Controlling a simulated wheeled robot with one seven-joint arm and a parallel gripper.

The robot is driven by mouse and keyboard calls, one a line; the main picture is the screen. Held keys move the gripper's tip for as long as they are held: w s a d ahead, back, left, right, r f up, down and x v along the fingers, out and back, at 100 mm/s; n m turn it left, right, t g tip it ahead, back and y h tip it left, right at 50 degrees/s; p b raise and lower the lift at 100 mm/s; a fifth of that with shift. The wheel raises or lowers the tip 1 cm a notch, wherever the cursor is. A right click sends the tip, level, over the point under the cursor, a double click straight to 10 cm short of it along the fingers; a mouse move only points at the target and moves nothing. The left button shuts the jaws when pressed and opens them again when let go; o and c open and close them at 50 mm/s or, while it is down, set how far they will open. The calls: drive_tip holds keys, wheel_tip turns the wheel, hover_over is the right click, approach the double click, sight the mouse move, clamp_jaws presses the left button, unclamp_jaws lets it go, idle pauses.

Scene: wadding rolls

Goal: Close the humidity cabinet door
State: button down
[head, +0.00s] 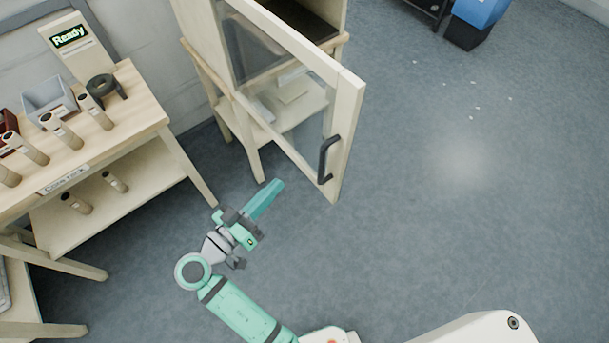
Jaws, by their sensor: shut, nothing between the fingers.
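The humidity cabinet (213,45) is a pale wooden case on legs at the top middle of the head view. Its glass-paned door (345,125) stands wide open, swung out toward me. A dark handle (325,160) sits low near the door's free edge. My gripper (277,185) is shut and empty. In the picture it is left of the handle and just below the door's lower edge, apart from the handle. Whether it touches the door frame I cannot tell.
A wooden core rack (160,118) with several cardboard tubes stands at left. A blue bin (475,20) stands at the top right. The floor right of the door is clear apart from small white scraps.

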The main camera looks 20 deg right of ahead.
drive_tip(key=s+a+r+m+g+h, duration=0.3)
drive_tip(key=s+a+r+m+g, duration=0.2)
drive_tip(key=a+r+m+g, duration=0.4)
drive_tip(key=t, duration=0.2)
approach(319, 172)
drive_tip(key=shift+m, duration=0.3)
drive_tip(key=d, duration=0.4)
drive_tip(key=shift+w+d, duration=0.3)
drive_tip(key=shift+d, duration=0.1)
drive_tip(key=shift+w+d, duration=0.2)
drive_tip(key=shift+d, duration=0.6)
